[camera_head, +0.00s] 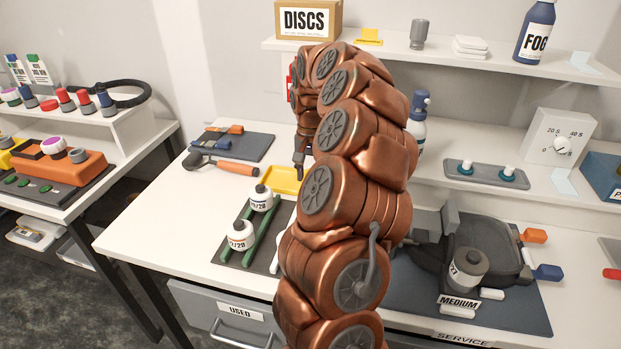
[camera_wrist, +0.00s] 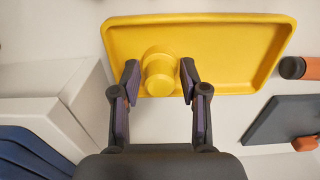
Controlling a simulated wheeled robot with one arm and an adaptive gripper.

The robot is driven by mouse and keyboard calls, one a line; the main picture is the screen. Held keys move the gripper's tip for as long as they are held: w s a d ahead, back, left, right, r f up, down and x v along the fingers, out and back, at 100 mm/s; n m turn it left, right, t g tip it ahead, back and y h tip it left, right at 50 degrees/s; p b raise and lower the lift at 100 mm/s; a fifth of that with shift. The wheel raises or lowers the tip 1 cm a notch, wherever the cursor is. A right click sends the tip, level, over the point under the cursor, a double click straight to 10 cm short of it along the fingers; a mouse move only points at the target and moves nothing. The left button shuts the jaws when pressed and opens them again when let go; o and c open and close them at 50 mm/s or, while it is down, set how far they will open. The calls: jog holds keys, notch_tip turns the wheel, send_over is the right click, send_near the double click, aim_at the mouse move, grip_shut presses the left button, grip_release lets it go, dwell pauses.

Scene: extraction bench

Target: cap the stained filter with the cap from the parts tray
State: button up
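The yellow parts tray (camera_wrist: 225,52) fills the upper wrist view; in the head view its visible part (camera_head: 284,179) lies on the bench left of my arm. A round, stepped yellow cap (camera_wrist: 160,72) sits at the tray's near side. My gripper (camera_wrist: 160,82) is open, with one finger on each side of the cap and small gaps showing. In the head view one dark finger (camera_head: 299,163) shows over the tray.
Two white jars (camera_head: 240,235) stand on a dark mat with green rails, near the tray. An orange-handled tool (camera_head: 232,167) lies behind them. My arm hides the bench's middle.

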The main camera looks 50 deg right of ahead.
grip_shut()
jog(key=shift+r, duration=0.1)
